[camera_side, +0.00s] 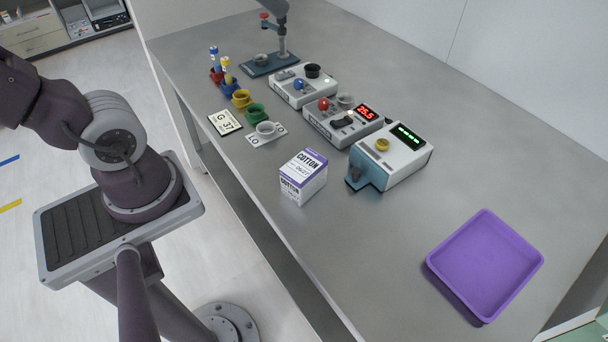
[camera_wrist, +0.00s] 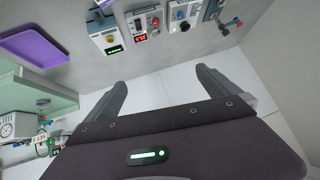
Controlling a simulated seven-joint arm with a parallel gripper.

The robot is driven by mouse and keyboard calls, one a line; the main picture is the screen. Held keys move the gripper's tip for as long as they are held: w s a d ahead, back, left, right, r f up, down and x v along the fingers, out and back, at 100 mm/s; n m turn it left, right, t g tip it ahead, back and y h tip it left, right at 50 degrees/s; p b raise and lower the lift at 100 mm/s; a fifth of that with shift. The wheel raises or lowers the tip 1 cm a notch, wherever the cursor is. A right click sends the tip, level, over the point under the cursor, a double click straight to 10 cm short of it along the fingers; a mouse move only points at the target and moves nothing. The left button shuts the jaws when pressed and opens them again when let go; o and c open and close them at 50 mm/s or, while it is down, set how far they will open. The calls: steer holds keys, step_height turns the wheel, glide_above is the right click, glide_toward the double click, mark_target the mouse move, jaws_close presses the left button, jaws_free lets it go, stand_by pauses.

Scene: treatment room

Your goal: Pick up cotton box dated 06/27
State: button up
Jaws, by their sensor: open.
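The cotton box (camera_side: 303,177) stands upright on the grey table in the side view, near the table's front edge. It is white with a purple top band, and its face reads COTTON with a date that looks like 06/27. In the wrist view, a small white thing at the top edge may be the box, but I cannot tell. My gripper (camera_wrist: 160,92) shows in the wrist view with its two fingers wide apart and nothing between them. It is well away from the box. The side view shows my arm at the left but not the fingers.
A purple tray (camera_side: 486,266) lies right of the box. A device with a green display (camera_side: 392,155) stands close behind it, beside one with a red display (camera_side: 343,120). Small coloured cups, a G 31 card (camera_side: 225,122) and a blue-based stand (camera_side: 270,64) lie farther back. Bare table separates box and tray.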

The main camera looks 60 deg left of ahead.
steer(key=w+a+r+m+t+h, duration=0.2)
steer(key=w+r+m+t, duration=0.25)
steer(key=w, duration=0.45)
steer(key=w+a+r+m+t+h, duration=0.1)
steer(key=w+a+r+m+t, duration=0.3)
steer(key=w, duration=0.6)
steer(key=s+d+f+m+g+h, duration=0.3)
steer(key=d+f+m+g+h, duration=0.3)
steer(key=h, duration=0.3)
steer(key=s+f+m+g+h, duration=0.1)
steer(key=s+f+g+h, duration=0.1)
steer(key=s+f+g, duration=0.3)
steer(key=s+f+m+g+h, duration=0.1)
steer(key=s+f+g+h, duration=0.15)
steer(key=s, duration=0.45)
glide_toward(314, 187)
steer(key=shift+g+y, duration=0.25)
steer(key=shift+g, duration=0.05)
steer(key=x, duration=0.6)
steer(key=shift+w+d, duration=0.25)
steer(key=shift+d, duration=0.1)
steer(key=c, duration=1.3)
